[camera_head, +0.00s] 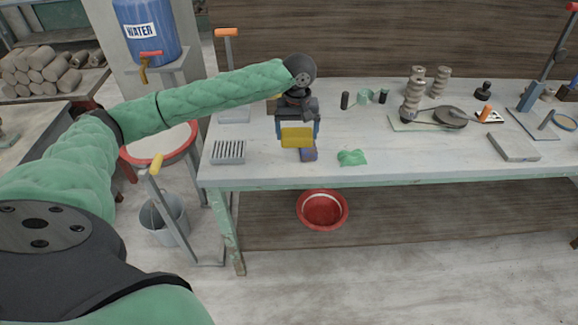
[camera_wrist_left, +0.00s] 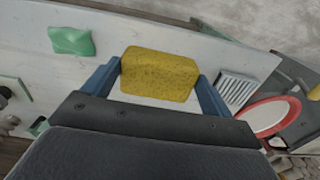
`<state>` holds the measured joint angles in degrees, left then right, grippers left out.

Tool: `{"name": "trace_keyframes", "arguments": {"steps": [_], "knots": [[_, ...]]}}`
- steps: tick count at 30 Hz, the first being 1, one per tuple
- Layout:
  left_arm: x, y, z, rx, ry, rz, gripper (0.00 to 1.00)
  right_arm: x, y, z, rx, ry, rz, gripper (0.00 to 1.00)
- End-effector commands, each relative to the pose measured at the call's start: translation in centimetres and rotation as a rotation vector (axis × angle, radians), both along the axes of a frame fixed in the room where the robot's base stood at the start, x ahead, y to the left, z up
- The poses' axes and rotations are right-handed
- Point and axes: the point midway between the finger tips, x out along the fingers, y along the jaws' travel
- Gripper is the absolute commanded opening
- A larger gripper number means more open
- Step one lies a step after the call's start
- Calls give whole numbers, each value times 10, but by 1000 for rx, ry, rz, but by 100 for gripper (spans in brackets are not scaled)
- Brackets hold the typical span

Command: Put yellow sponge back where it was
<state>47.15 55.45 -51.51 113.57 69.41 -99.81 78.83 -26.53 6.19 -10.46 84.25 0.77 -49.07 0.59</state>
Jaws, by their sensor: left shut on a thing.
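The yellow sponge (camera_head: 297,137) is a block held between the blue fingers of my left gripper (camera_head: 298,133), over the left part of the white worktable (camera_head: 390,160). In the left wrist view the sponge (camera_wrist_left: 160,75) fills the space between the fingers of the left gripper (camera_wrist_left: 162,88), with the table behind it. The left gripper is shut on the sponge. My right gripper is not in view.
A slotted grey rack (camera_head: 229,151) lies left of the gripper, and a green cloth-like piece (camera_head: 351,157) lies to its right. Cylinders, a green cup (camera_head: 365,98) and tools stand further back and right. A red bowl (camera_head: 322,209) sits under the table.

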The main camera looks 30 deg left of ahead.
Motion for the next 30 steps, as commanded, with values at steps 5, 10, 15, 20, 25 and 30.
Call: {"name": "trace_keyframes", "arguments": {"steps": [5, 10, 15, 20, 25, 30], "knots": [[3, 3, -2, 1, 0, 15, 64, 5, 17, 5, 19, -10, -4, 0], [9, 29, -16, 3, 2, 21, 64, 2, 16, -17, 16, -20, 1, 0], [17, 60, -34, 3, 1, 21, 64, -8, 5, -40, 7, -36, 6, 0], [23, 88, -51, 2, 2, 22, 64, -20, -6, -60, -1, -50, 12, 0], [28, 106, -65, 1, 0, 19, 64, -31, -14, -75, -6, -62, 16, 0], [29, 112, -72, 1, 0, 18, 64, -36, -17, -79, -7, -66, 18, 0]]}}
